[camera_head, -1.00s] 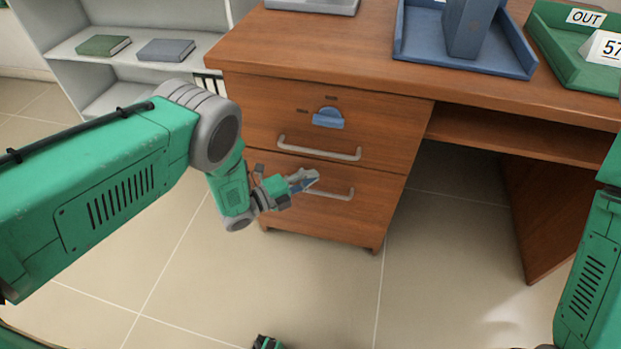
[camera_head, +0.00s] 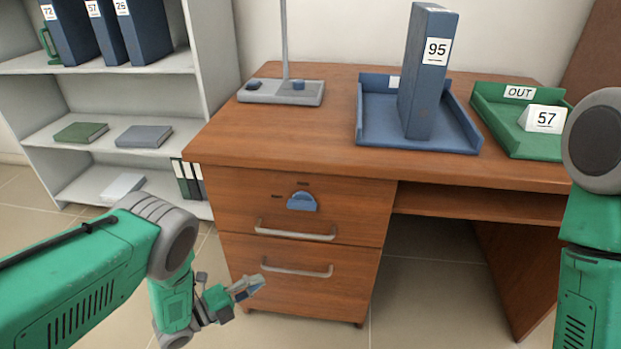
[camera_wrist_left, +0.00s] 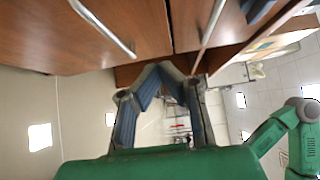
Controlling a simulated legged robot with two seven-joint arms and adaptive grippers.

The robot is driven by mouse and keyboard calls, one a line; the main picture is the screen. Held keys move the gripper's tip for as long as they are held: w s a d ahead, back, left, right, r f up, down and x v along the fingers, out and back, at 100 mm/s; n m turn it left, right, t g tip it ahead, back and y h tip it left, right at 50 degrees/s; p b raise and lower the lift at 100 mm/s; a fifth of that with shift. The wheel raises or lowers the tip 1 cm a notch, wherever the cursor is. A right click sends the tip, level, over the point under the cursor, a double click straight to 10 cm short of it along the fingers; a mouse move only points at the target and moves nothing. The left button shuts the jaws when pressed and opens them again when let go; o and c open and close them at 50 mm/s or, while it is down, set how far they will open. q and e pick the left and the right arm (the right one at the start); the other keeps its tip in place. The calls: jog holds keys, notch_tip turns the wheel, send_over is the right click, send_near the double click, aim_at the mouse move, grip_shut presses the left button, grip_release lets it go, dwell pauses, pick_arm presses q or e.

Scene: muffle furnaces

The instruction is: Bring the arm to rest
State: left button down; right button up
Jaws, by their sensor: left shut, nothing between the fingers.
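My left arm (camera_head: 100,275) is green and comes in from the left in the head view. Its gripper (camera_head: 252,287) is shut and empty, in front of the lower drawer (camera_head: 300,285) of the wooden desk. In the left wrist view the gripper (camera_wrist_left: 160,72) shows its two blue-padded fingers meeting at the tips, with drawer handles above it. My right arm (camera_head: 590,220) hangs at the right edge of the head view, and its gripper is out of view.
The desk (camera_head: 290,150) bears a blue tray (camera_head: 375,130) with a blue binder marked 95 (camera_head: 425,80), and a green OUT tray (camera_head: 490,110) with a 57 sign (camera_head: 547,119). Both drawers look shut. A shelf unit (camera_head: 205,60) stands behind left. Tiled floor (camera_head: 420,310) is clear.

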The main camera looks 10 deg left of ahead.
pick_arm(q)
jog(key=s+a+r+n+g+y+p, duration=0.2)
jog(key=s+a+n+g+y+p, duration=0.25)
jog(key=n, duration=0.45)
jog(key=s+a+r+n+g+y+p, duration=0.1)
jog(key=s+a+r+n+y+p, duration=0.15)
jog(key=s+n+y, duration=0.55)
jog(key=s+r+n+g+p, duration=0.1)
jog(key=s+r+n+g, duration=0.1)
jog(key=s, duration=0.4)
jog(key=s+r+n+g+p, duration=0.1)
jog(key=s+r+n+g, duration=0.1)
jog(key=s+n, duration=0.2)
jog(key=s+a+r+n+g+p, duration=0.1)
jog(key=s+r+n+g, duration=0.1)
jog(key=s, duration=0.6)
jog(key=shift+r+n, duration=0.5)
jog(key=shift+n, duration=0.3)
jog(key=shift+g+y, duration=0.25)
